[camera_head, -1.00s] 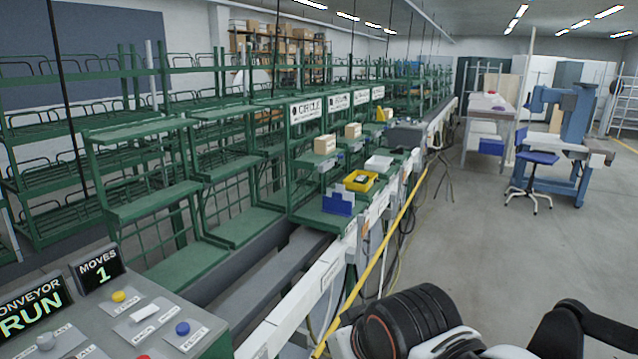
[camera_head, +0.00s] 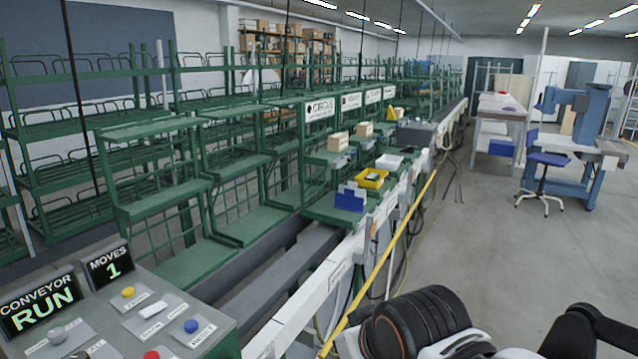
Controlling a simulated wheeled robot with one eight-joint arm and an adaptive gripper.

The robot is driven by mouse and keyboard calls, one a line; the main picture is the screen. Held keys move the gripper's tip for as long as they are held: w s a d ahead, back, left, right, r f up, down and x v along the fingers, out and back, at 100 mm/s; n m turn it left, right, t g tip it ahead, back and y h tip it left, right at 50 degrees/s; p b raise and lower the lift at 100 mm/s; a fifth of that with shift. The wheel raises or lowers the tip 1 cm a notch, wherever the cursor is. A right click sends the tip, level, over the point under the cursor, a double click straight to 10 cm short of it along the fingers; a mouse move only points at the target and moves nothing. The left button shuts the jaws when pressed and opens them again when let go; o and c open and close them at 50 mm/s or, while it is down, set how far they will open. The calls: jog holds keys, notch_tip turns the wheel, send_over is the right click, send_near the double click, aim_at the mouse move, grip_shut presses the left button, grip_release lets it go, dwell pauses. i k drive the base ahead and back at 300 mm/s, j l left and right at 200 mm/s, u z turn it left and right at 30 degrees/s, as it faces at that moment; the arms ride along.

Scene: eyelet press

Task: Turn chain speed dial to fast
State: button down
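A grey control panel (camera_head: 215,347) stands at the lower left in the head view. One display (camera_head: 40,306) reads CONVEYOR RUN and another (camera_head: 110,265) reads MOVES 1. On the panel are a yellow button (camera_head: 128,292), a white switch or lever (camera_head: 152,310), a blue button (camera_head: 191,326), a red button (camera_head: 152,355) and a grey knob (camera_head: 56,335). Their labels are mostly too small to read, and I cannot tell which is the chain speed dial. Black and white links of my arm show at the bottom right. My gripper is not in view.
A green rack line (camera_head: 155,190) runs back behind the panel, with a white rail and a yellow pipe (camera_head: 405,235) along its front. A yellow bin (camera_head: 371,178) and a blue bin (camera_head: 350,198) sit on it. A blue press (camera_head: 580,125) and stool (camera_head: 544,160) stand right. The floor between is clear.

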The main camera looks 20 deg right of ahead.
aim_at(57, 335)
jog(key=u, duration=1.3)
jog(key=i, duration=1.15)
